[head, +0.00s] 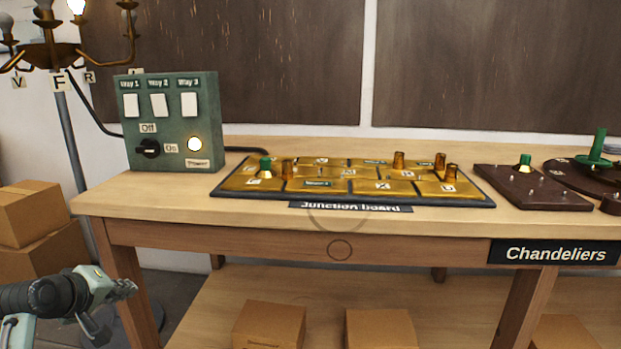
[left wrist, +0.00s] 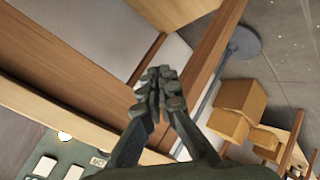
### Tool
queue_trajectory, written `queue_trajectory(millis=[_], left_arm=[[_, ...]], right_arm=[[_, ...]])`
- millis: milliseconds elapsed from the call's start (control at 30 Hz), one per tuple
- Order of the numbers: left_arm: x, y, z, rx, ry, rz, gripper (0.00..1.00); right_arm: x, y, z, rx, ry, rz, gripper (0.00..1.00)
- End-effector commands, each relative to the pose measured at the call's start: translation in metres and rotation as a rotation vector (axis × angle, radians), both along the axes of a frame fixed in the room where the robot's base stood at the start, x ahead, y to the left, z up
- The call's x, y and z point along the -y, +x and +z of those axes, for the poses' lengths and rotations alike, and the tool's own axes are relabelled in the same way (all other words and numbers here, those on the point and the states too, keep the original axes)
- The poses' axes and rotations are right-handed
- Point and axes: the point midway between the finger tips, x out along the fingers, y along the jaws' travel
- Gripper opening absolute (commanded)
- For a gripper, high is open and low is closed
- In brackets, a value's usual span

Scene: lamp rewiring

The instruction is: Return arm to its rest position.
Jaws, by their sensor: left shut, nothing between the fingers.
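My left gripper (head: 118,305) is at the lower left of the head view, in front of and below the table's left front corner. It is apart from the table and holds nothing. In the left wrist view its fingers (left wrist: 160,95) are together and empty. My right gripper is not in either view.
The wooden table (head: 160,203) carries a green switch box (head: 208,110), a gold junction board (head: 338,192) and dark bases (head: 530,193) at the right. A chandelier (head: 50,50) hangs on a pole at the left. Cardboard boxes (head: 30,215) stand on the floor at left.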

Motion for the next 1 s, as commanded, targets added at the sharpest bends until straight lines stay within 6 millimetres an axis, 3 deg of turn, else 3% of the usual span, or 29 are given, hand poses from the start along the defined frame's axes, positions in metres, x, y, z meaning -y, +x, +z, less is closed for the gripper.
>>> queue_trajectory(millis=[33, 200, 400, 500, 600, 700, 1000], left_arm=[[0.01, -0.016, -0.041, -0.075, 0.066, -0.044, 0.0], [0.039, -0.077, -0.153, -0.282, 0.299, -0.236, 0.0], [0.075, -0.177, -0.259, -0.495, 0.522, -0.52, 0.0], [0.091, -0.224, -0.294, -0.57, 0.6, -0.654, 0.0], [0.102, -0.259, -0.316, -0.616, 0.652, -0.758, 0.0], [0.109, -0.28, -0.327, -0.642, 0.682, -0.82, 0.0], [0.112, -0.288, -0.332, -0.651, 0.695, -0.847, 0.0]], right_arm=[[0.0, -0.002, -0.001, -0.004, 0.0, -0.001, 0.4], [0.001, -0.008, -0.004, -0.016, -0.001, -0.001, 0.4], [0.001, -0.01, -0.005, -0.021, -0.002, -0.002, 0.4], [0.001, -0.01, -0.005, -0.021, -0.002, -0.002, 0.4], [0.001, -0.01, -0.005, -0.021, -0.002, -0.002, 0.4], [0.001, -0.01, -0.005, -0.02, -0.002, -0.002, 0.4], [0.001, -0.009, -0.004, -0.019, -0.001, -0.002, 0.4]])
